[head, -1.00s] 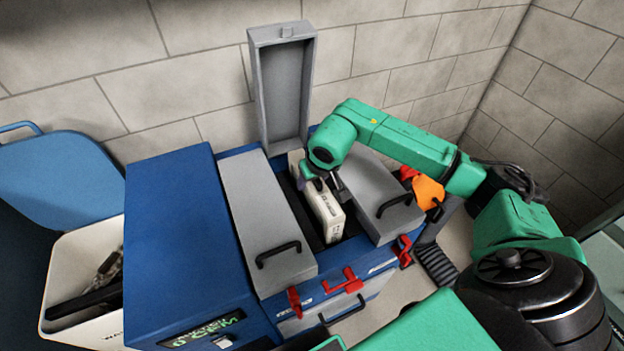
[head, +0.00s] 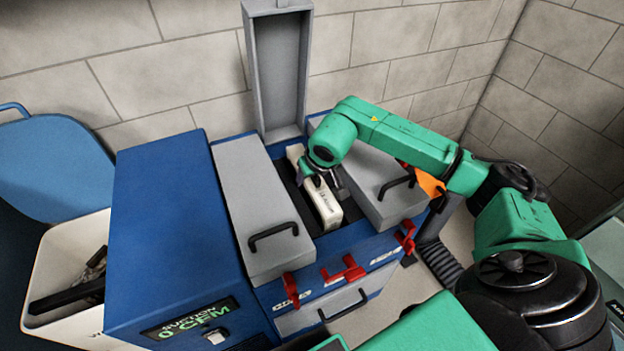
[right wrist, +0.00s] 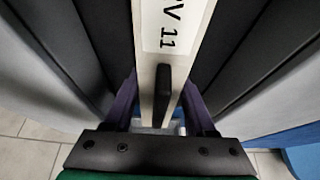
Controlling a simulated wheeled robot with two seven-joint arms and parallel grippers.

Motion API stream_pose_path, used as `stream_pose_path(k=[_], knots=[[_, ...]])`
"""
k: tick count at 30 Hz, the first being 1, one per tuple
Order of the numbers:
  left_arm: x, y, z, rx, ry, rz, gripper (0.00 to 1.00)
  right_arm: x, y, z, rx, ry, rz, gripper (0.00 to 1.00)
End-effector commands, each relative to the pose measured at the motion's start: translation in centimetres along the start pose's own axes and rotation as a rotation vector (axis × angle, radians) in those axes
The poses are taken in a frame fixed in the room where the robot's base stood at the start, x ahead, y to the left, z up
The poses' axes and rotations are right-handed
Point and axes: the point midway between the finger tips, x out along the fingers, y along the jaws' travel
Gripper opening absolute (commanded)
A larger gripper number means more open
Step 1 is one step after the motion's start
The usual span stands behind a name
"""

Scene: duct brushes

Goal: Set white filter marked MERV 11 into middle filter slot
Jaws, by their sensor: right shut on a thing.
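The white filter (head: 327,208) stands on edge in the open middle slot (head: 307,212), its upper part above the slot's rim. Its lower part is hidden inside. In the right wrist view the filter (right wrist: 147,58) shows a label ending "V 11" and a black grip tab (right wrist: 162,95). My right gripper (head: 327,186) is over the filter and shut on it. The purple fingers (right wrist: 160,108) show on either side of it in the wrist view. Dark slot walls lie close along both sides. I cannot tell whether it touches the bottom. My left gripper is not in view.
The middle lid (head: 277,75) stands raised at the back. Shut grey lids flank the slot, left (head: 258,210) and right (head: 385,188), with black handles. Red latches (head: 345,270) line the front. A blue cabinet (head: 165,235) and white bin (head: 60,260) stand left.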

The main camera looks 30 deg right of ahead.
Motion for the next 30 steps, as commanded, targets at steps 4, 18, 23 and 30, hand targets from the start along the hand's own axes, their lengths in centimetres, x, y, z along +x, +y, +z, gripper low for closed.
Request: stream_pose_path(k=[4,18,23,30], knots=[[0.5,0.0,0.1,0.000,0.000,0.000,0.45,1.9,-0.2,2.6,-0.002,-0.068,0.004,0.00],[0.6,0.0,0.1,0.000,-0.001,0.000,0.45,-0.1,-0.3,2.5,-0.003,-0.059,0.002,0.91],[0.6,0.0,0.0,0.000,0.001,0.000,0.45,-3.5,-0.2,2.2,-0.003,-0.043,0.005,0.91],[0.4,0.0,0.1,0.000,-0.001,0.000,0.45,-10.1,-0.2,1.5,0.000,-0.006,0.006,0.91]])
